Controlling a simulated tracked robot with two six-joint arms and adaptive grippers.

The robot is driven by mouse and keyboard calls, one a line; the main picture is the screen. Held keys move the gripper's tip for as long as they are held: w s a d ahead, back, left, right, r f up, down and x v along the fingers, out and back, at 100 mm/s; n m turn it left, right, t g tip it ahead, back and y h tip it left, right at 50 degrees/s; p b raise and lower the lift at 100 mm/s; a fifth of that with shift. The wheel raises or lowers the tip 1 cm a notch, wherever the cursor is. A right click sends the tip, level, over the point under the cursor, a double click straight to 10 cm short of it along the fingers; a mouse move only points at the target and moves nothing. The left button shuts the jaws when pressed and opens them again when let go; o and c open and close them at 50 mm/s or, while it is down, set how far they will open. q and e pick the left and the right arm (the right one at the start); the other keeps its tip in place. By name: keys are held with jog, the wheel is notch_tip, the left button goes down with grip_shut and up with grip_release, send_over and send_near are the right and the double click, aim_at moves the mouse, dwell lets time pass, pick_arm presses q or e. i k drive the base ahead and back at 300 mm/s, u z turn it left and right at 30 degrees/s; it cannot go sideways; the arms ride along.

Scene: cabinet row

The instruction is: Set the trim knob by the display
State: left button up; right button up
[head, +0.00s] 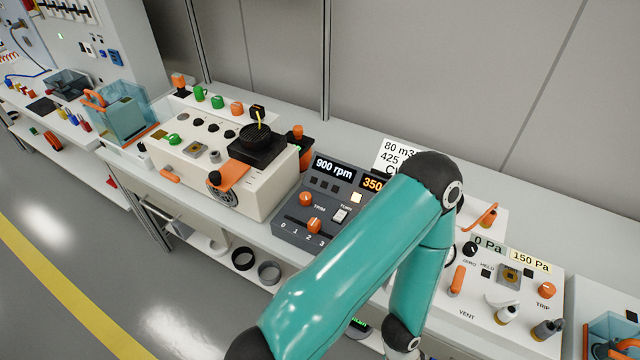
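The dark grey control panel (290,226) sits on the bench near the middle of the head view. Its upper display (333,168) reads "900 rpm". A second display (373,183) shows "350", with the rest hidden behind my teal arm. An orange round knob (306,198) is on the panel's left, beside a small label that looks like "TRIM". A second orange knob (314,225) is below it, near a scale marked 0 to 3. A white switch (340,215) is to the right. My arm crosses in front of the panel's right side. Neither gripper is in view.
A cream machine (255,201) with a black top and orange lever stands left of the panel. A white panel (482,290) with "0 Pa" and "150 Pa" displays, levers and knobs is at right. A paper card (395,152) stands behind. The wall is close behind the bench.

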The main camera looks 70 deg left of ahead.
aim_at(305, 199)
jog(key=u, duration=0.05)
jog(key=k, duration=1)
jog(key=u, duration=1)
jog(key=i, duration=0.45)
jog(key=z, duration=0.15)
